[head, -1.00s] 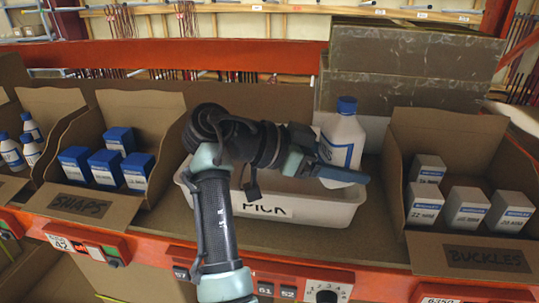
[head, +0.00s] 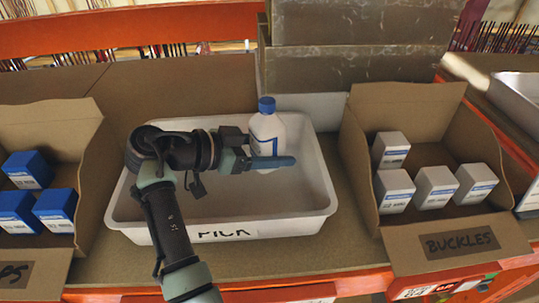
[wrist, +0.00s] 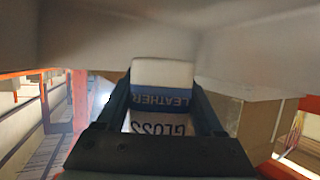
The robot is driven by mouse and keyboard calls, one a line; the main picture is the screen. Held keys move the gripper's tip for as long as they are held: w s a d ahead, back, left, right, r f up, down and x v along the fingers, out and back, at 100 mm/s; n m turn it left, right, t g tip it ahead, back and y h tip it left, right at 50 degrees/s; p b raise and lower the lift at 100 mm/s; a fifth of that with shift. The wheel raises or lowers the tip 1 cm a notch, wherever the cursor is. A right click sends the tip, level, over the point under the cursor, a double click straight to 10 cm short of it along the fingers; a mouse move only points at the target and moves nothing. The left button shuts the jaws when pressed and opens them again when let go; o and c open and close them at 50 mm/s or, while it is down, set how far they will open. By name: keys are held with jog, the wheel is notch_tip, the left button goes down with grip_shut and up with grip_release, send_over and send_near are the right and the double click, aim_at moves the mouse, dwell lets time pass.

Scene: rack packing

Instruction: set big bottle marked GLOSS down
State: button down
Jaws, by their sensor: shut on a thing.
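The big bottle (head: 266,124) is white with a blue cap and a blue label band. In the wrist view the bottle (wrist: 162,75) shows the words LEATHER and GLOSS upside down, between the two fingers. My gripper (head: 272,162) is shut on the bottle, which looks upright. It is over the back part of the white tray (head: 321,212) marked PICK. One finger hides the bottle's lower part, so I cannot tell whether its base touches the tray floor.
A cardboard bin (head: 388,231) marked BUCKLES with several white boxes stands right of the tray. A bin of blue boxes (head: 28,169) is at left. Brown cartons (head: 362,60) rise behind the tray. The tray's front right floor (head: 290,195) is bare.

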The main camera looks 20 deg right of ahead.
notch_tip(320, 180, down, 3)
jog(key=shift+w+f+p, duration=0.1)
jog(key=shift+p, duration=0.65)
jog(key=shift+f, duration=0.1)
jog(key=shift+f+b, duration=0.3)
jog(key=shift+b, duration=0.25)
jog(key=shift+f+b, duration=0.3)
jog(key=shift+b, duration=0.2)
grip_release()
jog(key=shift+s+f, duration=0.2)
jog(key=shift+f, duration=0.05)
